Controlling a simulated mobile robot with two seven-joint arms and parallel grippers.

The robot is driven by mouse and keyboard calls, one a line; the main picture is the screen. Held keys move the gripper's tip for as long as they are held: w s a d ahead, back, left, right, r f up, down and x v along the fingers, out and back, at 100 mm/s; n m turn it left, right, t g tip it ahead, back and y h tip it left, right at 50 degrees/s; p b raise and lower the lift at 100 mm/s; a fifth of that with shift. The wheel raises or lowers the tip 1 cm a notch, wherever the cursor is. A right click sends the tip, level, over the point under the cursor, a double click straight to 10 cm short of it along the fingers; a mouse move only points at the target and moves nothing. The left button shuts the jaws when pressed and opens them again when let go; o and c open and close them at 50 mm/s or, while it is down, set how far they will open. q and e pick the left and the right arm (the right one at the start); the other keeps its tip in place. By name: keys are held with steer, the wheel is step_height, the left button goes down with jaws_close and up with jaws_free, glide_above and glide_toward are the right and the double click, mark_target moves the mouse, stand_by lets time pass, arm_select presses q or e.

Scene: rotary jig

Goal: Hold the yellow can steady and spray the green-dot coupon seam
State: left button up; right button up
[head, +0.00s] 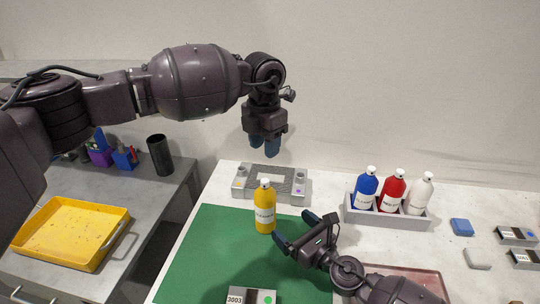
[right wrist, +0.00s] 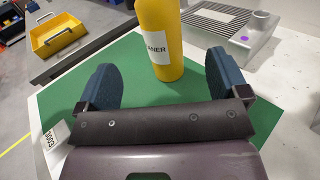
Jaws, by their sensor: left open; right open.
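The yellow can (head: 264,210) stands upright on the green mat (head: 205,250). My right gripper (head: 295,230) is open just to its right and low. In the right wrist view the yellow can (right wrist: 162,40) shows between the two spread blue fingers (right wrist: 160,62), with nothing gripped; whether a finger touches it I cannot tell. My left gripper (head: 263,148) is open and empty, pointing down above and behind the can. A coupon labelled 3003 with a green dot (head: 252,297) lies at the mat's front edge, partly cut off by the frame.
A grey fixture with a ribbed plate (head: 272,183) stands behind the can. A grey rack (head: 385,217) holds blue, red and white bottles. Blocks and labelled coupons (head: 517,236) lie at the far right. A yellow tray (head: 70,233) is on the left bench. The left mat is clear.

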mark_target(272, 207)
steer(key=shift+x, duration=5.4)
steer(key=c, duration=1.2)
arm_select(q)
jaws_close()
steer(key=shift+f, duration=0.1)
